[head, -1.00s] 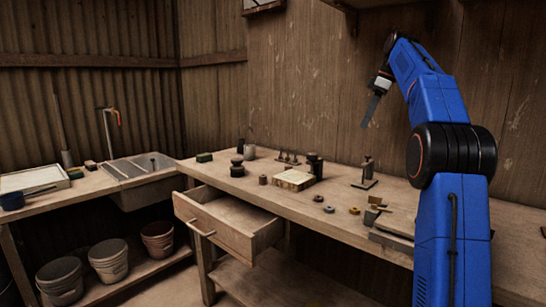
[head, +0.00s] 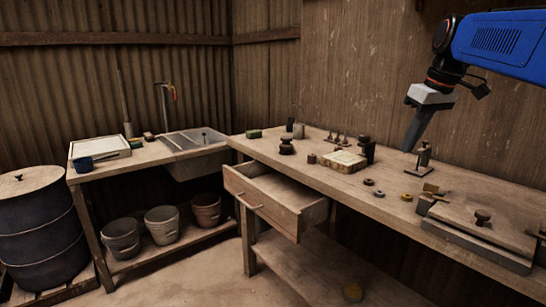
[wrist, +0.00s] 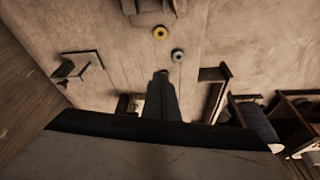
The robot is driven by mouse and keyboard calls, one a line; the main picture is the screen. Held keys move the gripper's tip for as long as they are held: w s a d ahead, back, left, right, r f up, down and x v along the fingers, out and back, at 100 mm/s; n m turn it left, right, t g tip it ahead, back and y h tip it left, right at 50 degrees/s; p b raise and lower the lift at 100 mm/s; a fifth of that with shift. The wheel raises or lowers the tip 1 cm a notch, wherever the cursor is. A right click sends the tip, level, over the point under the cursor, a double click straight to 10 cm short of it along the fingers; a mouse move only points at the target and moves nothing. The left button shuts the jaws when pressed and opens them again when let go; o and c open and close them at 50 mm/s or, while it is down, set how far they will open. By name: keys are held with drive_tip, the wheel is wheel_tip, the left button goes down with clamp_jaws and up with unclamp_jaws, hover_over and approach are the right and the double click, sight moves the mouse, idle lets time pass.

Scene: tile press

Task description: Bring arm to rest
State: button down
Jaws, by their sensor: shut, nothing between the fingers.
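My arm comes in from the upper right in the head view, above the workbench (head: 375,195). My gripper (head: 411,147) points down and a little left, its fingers together with nothing between them. It is in the air, apart from the bench top. In the wrist view my gripper (wrist: 161,76) also shows its fingers closed, with the bench below. A small dark upright press-like stand (head: 423,158) shows just beyond the fingertips in the head view.
An open drawer (head: 262,195) sticks out from the bench front. Small rings (head: 368,182) and a pale tile block (head: 344,160) sit on the bench. A sink (head: 194,141), several buckets (head: 160,225) and a barrel (head: 40,225) stand left.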

drive_tip(key=s+a+f+m, duration=0.2)
drive_tip(key=s+a+f, duration=0.1)
drive_tip(key=s+f, duration=1)
drive_tip(key=s+a+f+m+t+h, duration=0.1)
drive_tip(key=s+a+f+m, duration=0.2)
drive_tip(key=s+f, duration=1.1)
drive_tip(key=shift+f+t+h, duration=0.3)
drive_tip(key=shift+f, duration=0.3)
